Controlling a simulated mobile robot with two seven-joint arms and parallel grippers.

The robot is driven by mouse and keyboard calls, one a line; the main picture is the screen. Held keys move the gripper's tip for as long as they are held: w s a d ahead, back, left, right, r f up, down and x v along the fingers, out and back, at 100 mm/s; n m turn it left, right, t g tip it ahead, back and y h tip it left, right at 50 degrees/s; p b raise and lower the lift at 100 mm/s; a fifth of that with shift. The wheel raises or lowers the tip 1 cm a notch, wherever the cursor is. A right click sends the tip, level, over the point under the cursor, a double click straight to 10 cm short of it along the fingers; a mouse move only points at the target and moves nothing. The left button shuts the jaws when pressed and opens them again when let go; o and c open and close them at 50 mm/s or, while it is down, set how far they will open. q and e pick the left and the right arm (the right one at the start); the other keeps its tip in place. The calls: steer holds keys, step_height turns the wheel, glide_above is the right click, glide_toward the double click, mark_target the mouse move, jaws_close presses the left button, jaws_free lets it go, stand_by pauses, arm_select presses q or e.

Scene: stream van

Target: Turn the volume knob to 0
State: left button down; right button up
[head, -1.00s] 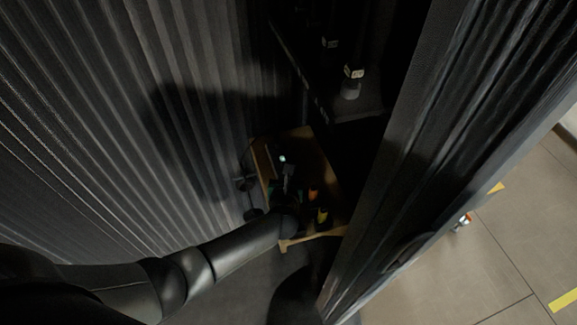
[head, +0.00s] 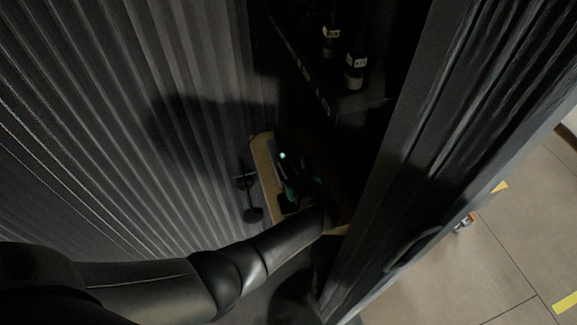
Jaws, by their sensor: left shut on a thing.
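My left arm comes in from the left and ends over the small wooden board or table (head: 262,152). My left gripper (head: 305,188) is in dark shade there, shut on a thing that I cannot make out. A dark device with a teal part and a small bright spot (head: 283,156) is on the board beside the gripper. I cannot pick out the volume knob; shade and my arm hide much of this area. My right gripper is not in view.
A dark shelf behind holds two dark containers with pale labels, one (head: 331,40) behind the other (head: 355,68). A ribbed wall (head: 130,110) is on the left. A dark panel with a handle (head: 412,248) stands close on the right. Open floor (head: 490,255) lies beyond it.

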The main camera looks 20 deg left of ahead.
arm_select(q)
steer(key=c, duration=0.8)
jaws_free()
steer(key=p+v, duration=0.3)
steer(key=v, duration=0.7)
steer(key=shift+s+d+r, duration=0.1)
steer(key=shift+s+d, duration=0.1)
steer(key=shift+s, duration=0.1)
steer(key=shift+s+d+r, duration=0.25)
steer(key=shift+s+d, duration=0.1)
steer(key=shift+s, duration=0.1)
